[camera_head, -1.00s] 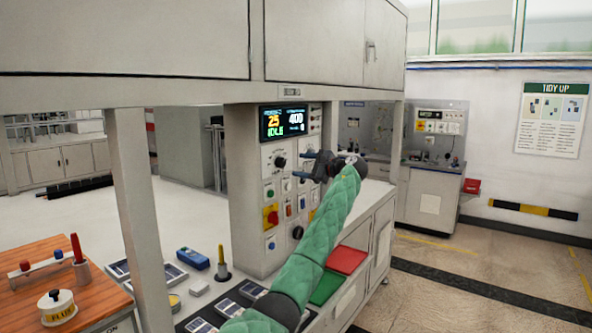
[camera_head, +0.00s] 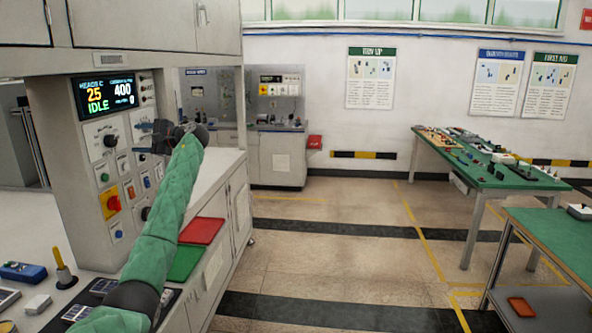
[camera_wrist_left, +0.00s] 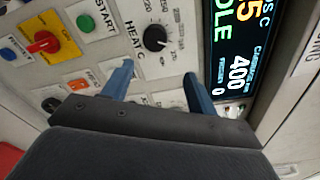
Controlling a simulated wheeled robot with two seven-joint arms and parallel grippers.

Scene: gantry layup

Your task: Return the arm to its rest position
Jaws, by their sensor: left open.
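My left arm, in a green quilted sleeve, reaches up from the bottom left of the head view. Its gripper (camera_head: 150,137) is in front of the grey control panel (camera_head: 88,160). In the left wrist view the two blue fingers (camera_wrist_left: 158,85) stand apart with nothing between them. Behind them are the heat knob (camera_wrist_left: 155,38), a red and yellow switch (camera_wrist_left: 43,42), a green start button (camera_wrist_left: 86,22) and the lit display (camera_wrist_left: 236,50), which reads IDLE. I cannot tell the exact gap between the fingers and the panel. My right gripper does not show.
Red (camera_head: 201,231) and green (camera_head: 186,262) pads lie on the bench beside my forearm. A blue device (camera_head: 23,272) lies at the left. A green-topped table (camera_head: 480,172) with several items stands at the right. The floor between is open.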

